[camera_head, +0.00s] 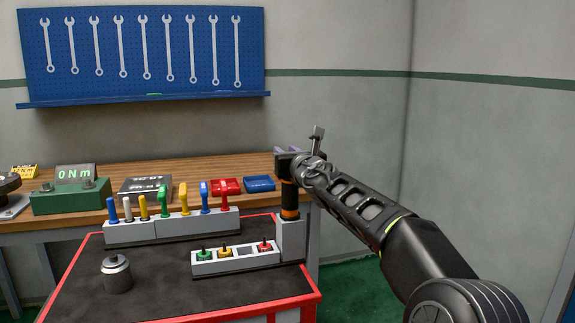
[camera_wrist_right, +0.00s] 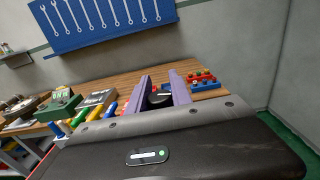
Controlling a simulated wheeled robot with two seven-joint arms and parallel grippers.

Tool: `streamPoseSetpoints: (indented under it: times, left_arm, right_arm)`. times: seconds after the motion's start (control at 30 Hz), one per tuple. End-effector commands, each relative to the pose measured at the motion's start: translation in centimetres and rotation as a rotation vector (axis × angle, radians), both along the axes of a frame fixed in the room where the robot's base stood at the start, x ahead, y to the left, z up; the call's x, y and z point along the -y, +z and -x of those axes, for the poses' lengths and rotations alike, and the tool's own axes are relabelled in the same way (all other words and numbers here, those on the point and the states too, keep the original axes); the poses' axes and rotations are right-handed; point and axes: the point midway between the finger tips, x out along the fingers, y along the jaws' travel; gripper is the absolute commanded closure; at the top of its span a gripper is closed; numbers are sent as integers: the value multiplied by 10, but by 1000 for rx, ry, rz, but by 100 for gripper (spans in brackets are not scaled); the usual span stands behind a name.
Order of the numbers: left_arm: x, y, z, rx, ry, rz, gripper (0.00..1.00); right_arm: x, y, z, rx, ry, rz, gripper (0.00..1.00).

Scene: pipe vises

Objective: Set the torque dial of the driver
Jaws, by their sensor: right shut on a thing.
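The driver (camera_head: 289,203), black with an orange band, stands upright in a grey holder (camera_head: 291,240) at the right end of the red-edged cart. My right gripper (camera_head: 286,152) is at the driver's top end, shut on it. In the right wrist view the two purple fingers (camera_wrist_right: 163,92) stand on either side of the driver's dark top (camera_wrist_right: 158,98). The torque dial's marks are too small to read. A green tester (camera_head: 72,197) on the bench carries a display (camera_head: 76,172) reading 0 Nm. My left gripper is not in view.
Racks on the cart hold coloured-handled tools (camera_head: 183,200) and green, yellow and red bits (camera_head: 226,254). A metal weight-like cylinder (camera_head: 116,274) stands at front left. A yellow sign (camera_head: 23,172) with an Nm figure sits at the bench's left. Wrenches hang on the blue board (camera_head: 140,88).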

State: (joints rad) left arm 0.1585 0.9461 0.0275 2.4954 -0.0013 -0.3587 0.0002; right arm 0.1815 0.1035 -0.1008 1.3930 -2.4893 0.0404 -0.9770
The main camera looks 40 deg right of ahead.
Motion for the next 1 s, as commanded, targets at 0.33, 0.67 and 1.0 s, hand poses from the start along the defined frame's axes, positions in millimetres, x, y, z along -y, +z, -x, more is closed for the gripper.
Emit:
streamPoseSetpoints:
  times: [0.33,0.67,1.0]
  left_arm:
    - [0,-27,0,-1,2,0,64]
    - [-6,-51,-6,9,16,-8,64]
    - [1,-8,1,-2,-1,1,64]
  right_arm:
    - [-3,-3,-1,2,90,0,100]
    - [-5,-4,-1,0,253,0,100]
    - [-14,7,-2,-5,571,-3,100]
